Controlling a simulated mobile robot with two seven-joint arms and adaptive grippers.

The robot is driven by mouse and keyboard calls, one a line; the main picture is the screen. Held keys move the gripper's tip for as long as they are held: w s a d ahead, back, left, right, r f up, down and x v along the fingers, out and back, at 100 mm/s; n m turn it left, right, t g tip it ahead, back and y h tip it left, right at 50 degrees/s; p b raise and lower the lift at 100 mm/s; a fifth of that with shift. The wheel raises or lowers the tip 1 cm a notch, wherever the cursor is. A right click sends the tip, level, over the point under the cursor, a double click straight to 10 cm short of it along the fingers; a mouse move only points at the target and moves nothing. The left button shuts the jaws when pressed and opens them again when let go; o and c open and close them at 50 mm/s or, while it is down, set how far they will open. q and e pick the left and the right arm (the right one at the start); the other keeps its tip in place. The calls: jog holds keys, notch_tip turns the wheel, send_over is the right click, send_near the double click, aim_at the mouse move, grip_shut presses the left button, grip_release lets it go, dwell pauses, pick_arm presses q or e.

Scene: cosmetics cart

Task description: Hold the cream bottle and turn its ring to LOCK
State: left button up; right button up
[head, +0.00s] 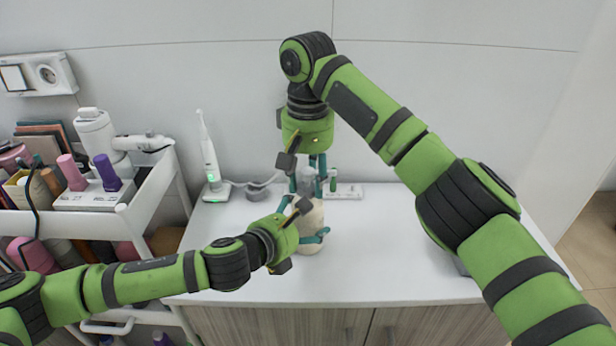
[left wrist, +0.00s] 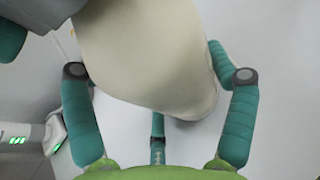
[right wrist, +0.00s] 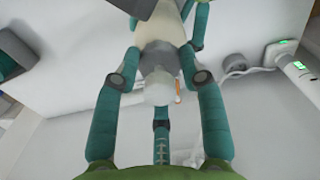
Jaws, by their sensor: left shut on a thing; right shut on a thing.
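The cream bottle (head: 310,218) stands on the white cabinet top, its cream body filling the middle of the left wrist view (left wrist: 150,50). My left gripper (head: 303,222) is shut on the body, with a teal finger on either side. The bottle's grey ring (right wrist: 160,55) and pale top (right wrist: 157,88) show in the right wrist view. My right gripper (head: 307,184) comes from above and is shut around the ring, one finger on each side. A small orange mark (right wrist: 178,90) shows beside the pale top. Any LOCK marking is too small to read.
An electric toothbrush (head: 208,150) stands on its charger left of the bottle, with a white cable behind. A power strip (head: 345,191) lies near the wall. A loaded white cart (head: 150,195) is at left. The cabinet top (head: 385,250) is clear at right.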

jog(key=o, duration=1.1)
jog(key=shift+w, duration=0.15)
jog(key=shift+o, duration=0.2)
notch_tip(320, 180, up, 12)
